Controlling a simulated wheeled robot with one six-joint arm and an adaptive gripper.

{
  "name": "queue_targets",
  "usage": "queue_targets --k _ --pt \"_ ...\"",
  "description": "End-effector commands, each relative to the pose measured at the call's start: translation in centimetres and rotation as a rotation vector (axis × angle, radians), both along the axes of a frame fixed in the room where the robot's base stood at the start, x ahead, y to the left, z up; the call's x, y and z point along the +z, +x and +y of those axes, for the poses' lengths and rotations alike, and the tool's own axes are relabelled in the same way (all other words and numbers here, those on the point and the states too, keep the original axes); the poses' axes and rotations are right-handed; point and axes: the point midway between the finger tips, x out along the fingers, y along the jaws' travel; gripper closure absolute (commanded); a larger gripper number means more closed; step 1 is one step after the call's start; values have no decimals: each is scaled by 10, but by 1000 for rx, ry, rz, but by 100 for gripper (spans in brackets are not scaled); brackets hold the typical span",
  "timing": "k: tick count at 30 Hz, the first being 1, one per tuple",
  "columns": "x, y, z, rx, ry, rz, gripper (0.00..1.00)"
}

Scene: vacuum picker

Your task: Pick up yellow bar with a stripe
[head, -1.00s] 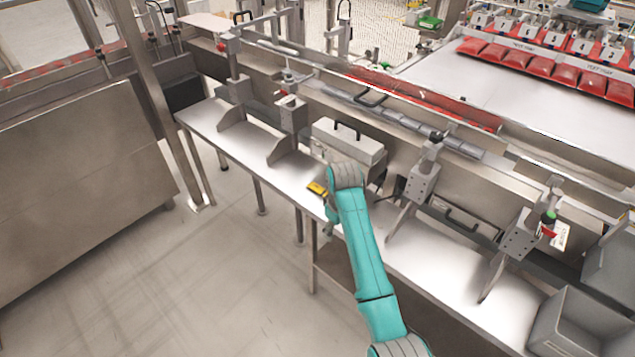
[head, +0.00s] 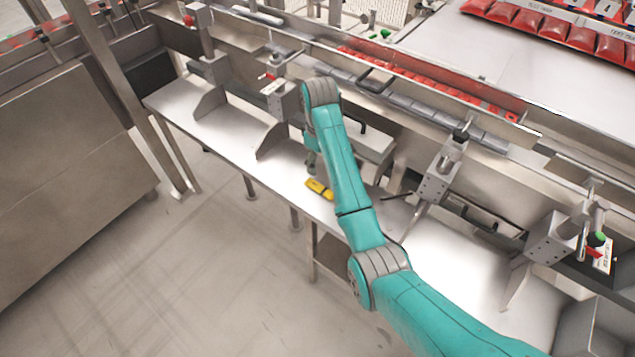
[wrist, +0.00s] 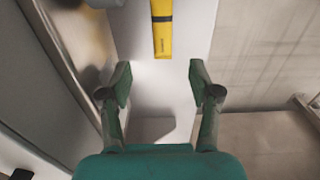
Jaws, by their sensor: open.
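The yellow bar (head: 318,188) with a dark stripe lies on the metal shelf, near its front edge. In the wrist view the yellow bar (wrist: 162,32) runs up out of the top of the picture, with a dark stripe across it and small dark print near its lower end. My gripper (wrist: 158,82) is open and empty in the wrist view, with its fingers on either side of a gap below the bar's near end. The bar is ahead of the fingertips and not between them. In the head view my gripper is mostly hidden by my arm, close to the bar.
The narrow metal shelf (head: 222,141) has upright brackets (head: 277,141) along it, and another bracket (head: 437,182) stands right of my arm. The shelf's front edge drops to the floor. A grey bin (head: 590,325) is at the lower right. A conveyor carries red packs (head: 545,25) behind.

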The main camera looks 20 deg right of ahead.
Motion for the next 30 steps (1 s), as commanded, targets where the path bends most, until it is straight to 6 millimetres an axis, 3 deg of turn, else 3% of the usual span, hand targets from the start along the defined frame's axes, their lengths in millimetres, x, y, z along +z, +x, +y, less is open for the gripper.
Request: queue_targets --k 9,17,24,30 --pt "-44 -2 0 0 0 6 38" --pt "-62 -4 0 0 0 6 38" --pt "-94 -7 -1 0 -1 6 38" --pt "-105 -7 -1 0 0 4 38"
